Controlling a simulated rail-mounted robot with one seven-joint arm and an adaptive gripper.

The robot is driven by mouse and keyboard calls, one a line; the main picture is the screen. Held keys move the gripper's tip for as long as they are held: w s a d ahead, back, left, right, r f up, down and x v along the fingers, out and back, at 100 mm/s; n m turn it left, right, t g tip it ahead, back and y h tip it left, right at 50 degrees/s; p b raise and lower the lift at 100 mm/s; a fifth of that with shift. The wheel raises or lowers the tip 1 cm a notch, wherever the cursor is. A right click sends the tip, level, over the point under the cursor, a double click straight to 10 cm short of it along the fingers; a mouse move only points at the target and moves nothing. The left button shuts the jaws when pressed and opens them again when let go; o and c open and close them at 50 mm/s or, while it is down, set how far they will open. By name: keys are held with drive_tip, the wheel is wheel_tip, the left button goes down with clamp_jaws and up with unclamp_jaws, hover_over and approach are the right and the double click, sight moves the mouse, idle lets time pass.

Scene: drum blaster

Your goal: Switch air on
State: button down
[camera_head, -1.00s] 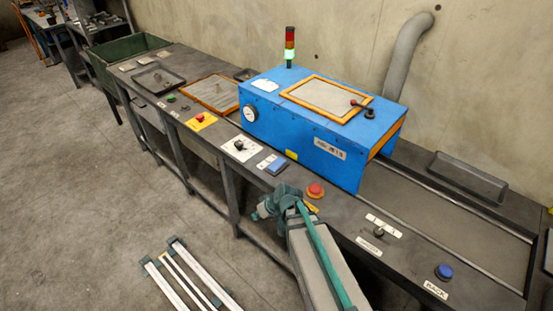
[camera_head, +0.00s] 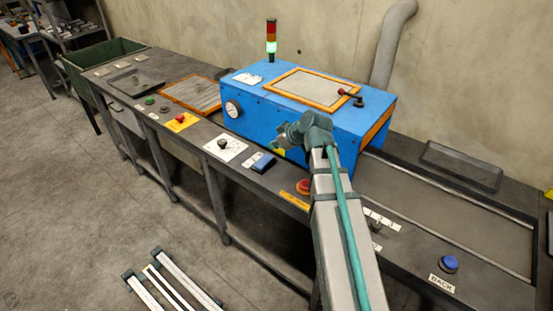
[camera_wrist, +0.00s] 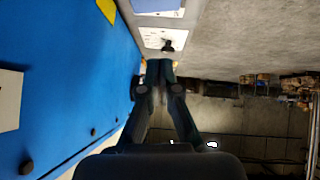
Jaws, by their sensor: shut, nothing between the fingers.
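The bench carries a blue blaster cabinet (camera_head: 300,110) with a round gauge (camera_head: 233,108) on its front left. In front of it, a black knob (camera_head: 222,143) stands on a white plate (camera_head: 226,151); its markings are too small to read. A blue switch (camera_head: 260,162) sits to the right of that plate. My gripper (camera_head: 279,146) is shut and empty, in front of the cabinet's front face. In the wrist view, the shut fingertips (camera_wrist: 160,66) appear just short of a black knob (camera_wrist: 168,46) on a white plate (camera_wrist: 157,37); contact does not show.
A red button (camera_head: 304,186) is partly beside my arm. Another red button (camera_head: 181,118) on a yellow plate lies farther left, and a blue button (camera_head: 449,264) marked BACK lies at the right. The cabinet wall (camera_wrist: 60,80) is close on the left in the wrist view.

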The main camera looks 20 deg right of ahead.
drive_tip(key=shift+d+r, duration=0.85)
drive_tip(key=shift+d, duration=0.15)
drive_tip(key=p, duration=0.1)
hover_over(267, 160)
wheel_tip(267, 160, down, 7)
drive_tip(key=shift+s+r, duration=0.1)
wheel_tip(267, 160, down, 2)
drive_tip(key=shift+d+f+p, duration=0.1)
drive_tip(key=shift+p, duration=0.25)
drive_tip(key=shift+d+f, duration=0.1)
drive_tip(key=shift+f, duration=0.9)
